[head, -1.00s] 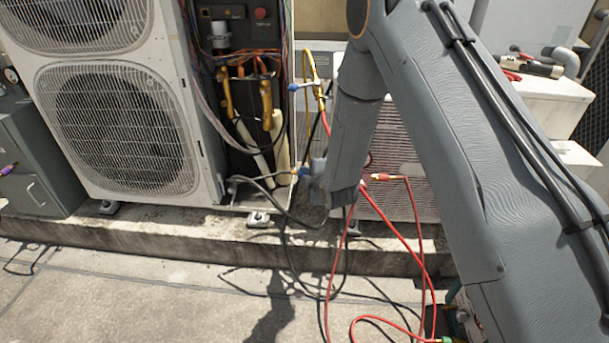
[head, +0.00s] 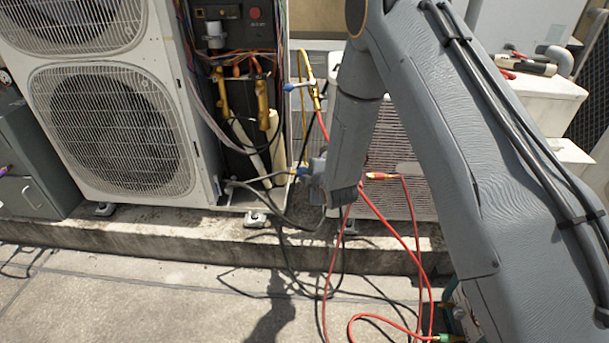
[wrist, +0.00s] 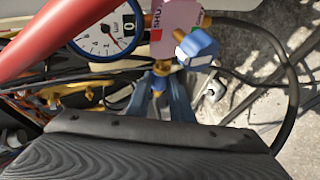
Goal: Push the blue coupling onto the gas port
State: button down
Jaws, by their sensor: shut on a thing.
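In the wrist view, my gripper (wrist: 163,92) has its two pale blue fingers closed around a small brass-and-blue piece, which I take to be the blue coupling (wrist: 161,68). Most of its body is hidden by the fingers. A blue knob with a white end (wrist: 197,48) is just right of the fingertips. In the head view, my gripper (head: 322,183) is low at the right edge of the open condenser (head: 205,150), with a bit of blue beside it. I cannot make out the gas port or whether the coupling touches it.
A round gauge (wrist: 105,38), a red hose and a pink-and-white tag (wrist: 172,20) crowd the fingertips. Red hoses (head: 425,250) and dark cables drape over the concrete ledge (head: 170,240).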

jog(key=shift+d, duration=0.5)
dwell(0.7)
jog(key=c, duration=1.5)
grip_release()
jog(key=shift+a, duration=0.1)
jog(key=shift+w+a, duration=0.15)
jog(key=shift+a, duration=3.5)
